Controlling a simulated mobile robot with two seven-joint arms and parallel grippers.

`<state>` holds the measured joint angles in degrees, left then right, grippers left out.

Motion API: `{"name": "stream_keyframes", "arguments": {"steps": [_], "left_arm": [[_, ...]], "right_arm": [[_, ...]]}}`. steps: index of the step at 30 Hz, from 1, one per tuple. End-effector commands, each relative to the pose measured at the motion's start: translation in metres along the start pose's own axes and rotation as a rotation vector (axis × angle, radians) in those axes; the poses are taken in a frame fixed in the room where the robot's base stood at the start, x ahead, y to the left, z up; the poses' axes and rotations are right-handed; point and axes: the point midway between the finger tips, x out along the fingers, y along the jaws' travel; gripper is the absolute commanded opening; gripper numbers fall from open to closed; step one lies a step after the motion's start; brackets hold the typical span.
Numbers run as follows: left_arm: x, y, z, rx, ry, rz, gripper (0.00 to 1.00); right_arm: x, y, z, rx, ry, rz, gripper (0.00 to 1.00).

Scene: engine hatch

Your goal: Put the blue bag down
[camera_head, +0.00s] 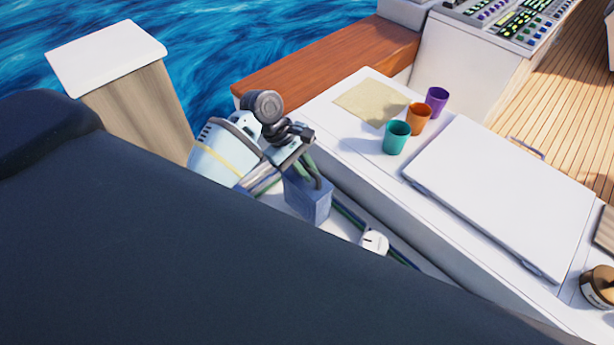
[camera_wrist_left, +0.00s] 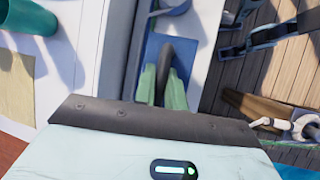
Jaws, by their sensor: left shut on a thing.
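The blue bag (camera_head: 308,201) is a small boxy bag with a dark loop handle, near the middle of the head view. My left gripper (camera_head: 311,173) has green fingers and is shut on the handle at the top of the bag. In the left wrist view the green fingers (camera_wrist_left: 163,88) close around the dark handle, with the blue bag (camera_wrist_left: 154,48) beyond them. The bag looks upright, beside the white counter. I cannot tell whether its bottom touches the surface below. My right gripper is not in view.
The white counter (camera_head: 340,135) carries teal (camera_head: 397,138), orange (camera_head: 418,119) and purple (camera_head: 437,102) cups and a large white panel (camera_head: 500,190). A white round object (camera_head: 374,242) is in the strip beside the counter. A large dark surface (camera_head: 150,240) blocks the lower left.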

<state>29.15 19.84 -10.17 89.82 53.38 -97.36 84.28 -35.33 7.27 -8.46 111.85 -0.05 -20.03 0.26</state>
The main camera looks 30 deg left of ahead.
Motion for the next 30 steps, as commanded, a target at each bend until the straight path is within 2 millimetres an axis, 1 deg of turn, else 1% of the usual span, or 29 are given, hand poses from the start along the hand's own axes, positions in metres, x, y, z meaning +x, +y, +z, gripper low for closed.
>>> {"name": "stream_keyframes", "arguments": {"steps": [6,9,19,20,24,25,30], "left_arm": [[0.021,-0.006,-0.011,-0.003,-0.001,0.000,0.00],[0.027,-0.007,-0.014,0.000,0.000,0.002,0.00],[0.030,-0.008,-0.015,0.000,-0.001,0.001,0.00],[0.031,-0.009,-0.015,-0.001,0.000,-0.001,0.14],[0.031,-0.009,-0.015,-0.001,0.000,-0.001,0.32],[0.031,-0.009,-0.015,-0.001,0.000,-0.001,0.34],[0.031,-0.009,-0.015,-0.001,-0.001,-0.001,0.34]], "right_arm": [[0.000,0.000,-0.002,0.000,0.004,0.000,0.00],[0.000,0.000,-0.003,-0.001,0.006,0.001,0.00],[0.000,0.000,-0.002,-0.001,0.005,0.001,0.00],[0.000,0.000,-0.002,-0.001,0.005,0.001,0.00],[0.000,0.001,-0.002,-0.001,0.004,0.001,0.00],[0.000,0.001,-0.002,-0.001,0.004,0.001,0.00],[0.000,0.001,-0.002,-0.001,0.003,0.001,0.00]]}}
